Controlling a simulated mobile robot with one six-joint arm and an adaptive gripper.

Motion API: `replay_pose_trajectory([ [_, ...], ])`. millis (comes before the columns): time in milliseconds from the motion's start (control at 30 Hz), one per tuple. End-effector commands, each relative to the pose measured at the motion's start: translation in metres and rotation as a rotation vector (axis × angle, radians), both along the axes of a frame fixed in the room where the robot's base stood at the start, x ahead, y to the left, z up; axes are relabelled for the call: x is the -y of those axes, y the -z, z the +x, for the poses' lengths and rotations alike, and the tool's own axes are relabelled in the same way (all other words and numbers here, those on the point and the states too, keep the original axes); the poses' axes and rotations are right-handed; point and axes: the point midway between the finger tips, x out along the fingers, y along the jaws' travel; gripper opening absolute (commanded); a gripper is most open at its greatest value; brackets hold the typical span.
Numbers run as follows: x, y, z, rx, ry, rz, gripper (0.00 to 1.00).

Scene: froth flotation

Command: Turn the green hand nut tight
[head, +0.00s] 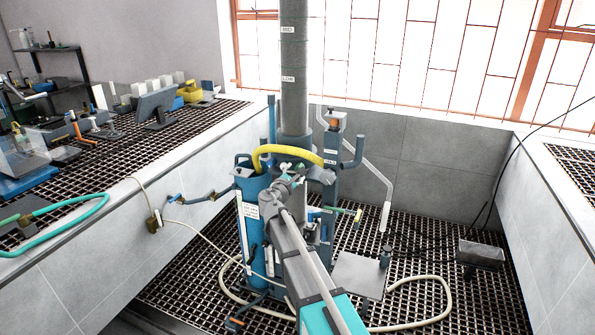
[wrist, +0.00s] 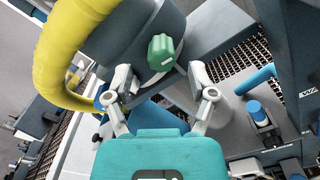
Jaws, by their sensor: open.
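The green hand nut (wrist: 161,52) is a ribbed knob on the side of a dark grey round collar (wrist: 125,40) in the wrist view. My gripper (wrist: 159,74) is open, with one fingertip to the left of the nut and one to the right, both a little lower in the picture. A gap shows between the nut and each finger, and nothing is held. In the head view my gripper (head: 292,180) is at the collar of the grey column, and I cannot make out the nut clearly there.
A thick yellow hose (wrist: 62,50) curves close by on the left; it also arches over the collar in the head view (head: 285,151). Blue pipes (wrist: 255,80) stand to the right. A tall grey column (head: 294,60) rises above. A pale hose (head: 447,300) lies on the grating.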

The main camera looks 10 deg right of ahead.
Motion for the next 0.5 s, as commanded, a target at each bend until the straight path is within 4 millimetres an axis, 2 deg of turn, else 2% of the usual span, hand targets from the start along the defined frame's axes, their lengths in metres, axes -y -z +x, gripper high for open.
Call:
replay_pose_trajectory([
  [33, 0.003, 0.000, 0.008, 0.000, 0.000, 0.000, 0.72],
  [200, 0.010, 0.000, 0.019, 0.000, 0.001, 0.000, 0.72],
  [500, 0.013, 0.000, 0.022, 0.000, 0.000, 0.000, 0.72],
])
